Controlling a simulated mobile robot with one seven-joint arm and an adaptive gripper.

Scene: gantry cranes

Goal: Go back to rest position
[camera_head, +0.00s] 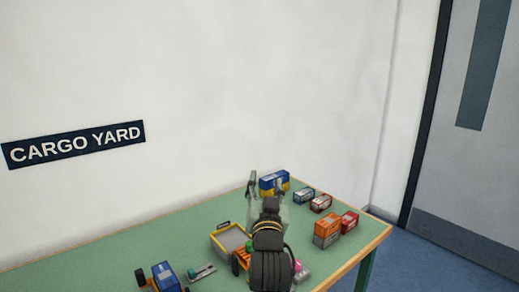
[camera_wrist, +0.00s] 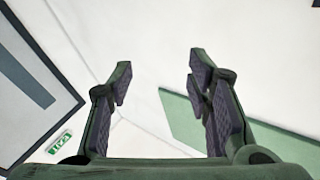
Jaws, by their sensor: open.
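My gripper (camera_head: 266,186) is raised over the right part of the green table (camera_head: 190,231) in the head view, with its fingers pointing away from the camera. In the wrist view my gripper (camera_wrist: 158,85) has its two fingers spread wide apart with nothing between them. A blue and yellow block (camera_head: 273,181) shows behind the fingers in the head view; I see nothing held. My arm hides part of the table below it.
Small containers in blue (camera_head: 303,195), brown (camera_head: 321,203), orange (camera_head: 327,231) and red (camera_head: 349,221) stand at the right. A yellow-rimmed tray (camera_head: 231,240) and a blue toy vehicle (camera_head: 165,277) are left of my arm. A white wall rises behind; a grey door (camera_head: 478,170) is right.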

